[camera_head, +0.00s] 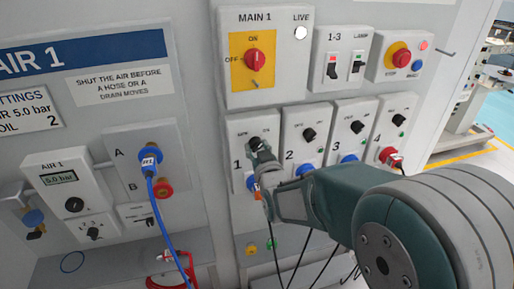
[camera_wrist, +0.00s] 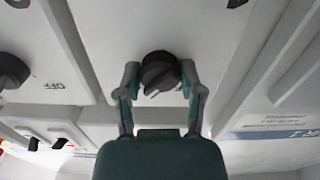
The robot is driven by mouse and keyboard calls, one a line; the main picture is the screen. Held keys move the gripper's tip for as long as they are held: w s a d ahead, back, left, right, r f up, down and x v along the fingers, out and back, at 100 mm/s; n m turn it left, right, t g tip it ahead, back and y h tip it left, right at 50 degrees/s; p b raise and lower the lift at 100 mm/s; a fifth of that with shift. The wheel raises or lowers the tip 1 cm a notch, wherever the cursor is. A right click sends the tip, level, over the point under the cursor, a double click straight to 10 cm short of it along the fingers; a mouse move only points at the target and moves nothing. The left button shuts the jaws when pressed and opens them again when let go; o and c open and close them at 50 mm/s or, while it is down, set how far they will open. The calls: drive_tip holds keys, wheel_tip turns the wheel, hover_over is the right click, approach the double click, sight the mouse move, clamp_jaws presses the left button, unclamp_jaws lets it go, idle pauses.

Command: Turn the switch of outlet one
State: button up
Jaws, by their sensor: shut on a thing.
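The outlet one panel (camera_head: 237,127) is a grey box marked 1, the leftmost in a row of numbered outlets. Its black rotary switch (camera_wrist: 160,70) shows in the wrist view between my two fingers, with a pale pointer mark on its face. My gripper (camera_head: 259,152) is at this switch in the head view and mostly hides it there. In the wrist view the gripper (camera_wrist: 160,80) is shut on the switch, one finger on each side. A blue plug (camera_head: 252,184) sits in the outlet below the switch, partly behind my gripper.
Outlets 2, 3 and 4 (camera_head: 384,127) stand close on the right with similar black switches. The MAIN 1 red switch (camera_head: 255,61) is above. A stop button (camera_head: 398,55) is at upper right. Cables hang below the outlets. A blue hose (camera_head: 164,217) hangs at left.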

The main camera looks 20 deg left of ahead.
drive_tip(key=n, duration=0.8)
drive_tip(key=shift+n, duration=0.3)
drive_tip(key=n, duration=0.5)
drive_tip(key=shift+n, duration=1.7)
drive_tip(key=shift+f, duration=0.1)
drive_tip(key=o, duration=1.2)
drive_tip(key=shift+s, duration=0.1)
drive_tip(key=shift+a, duration=0.2)
drive_tip(key=shift+d, duration=0.15)
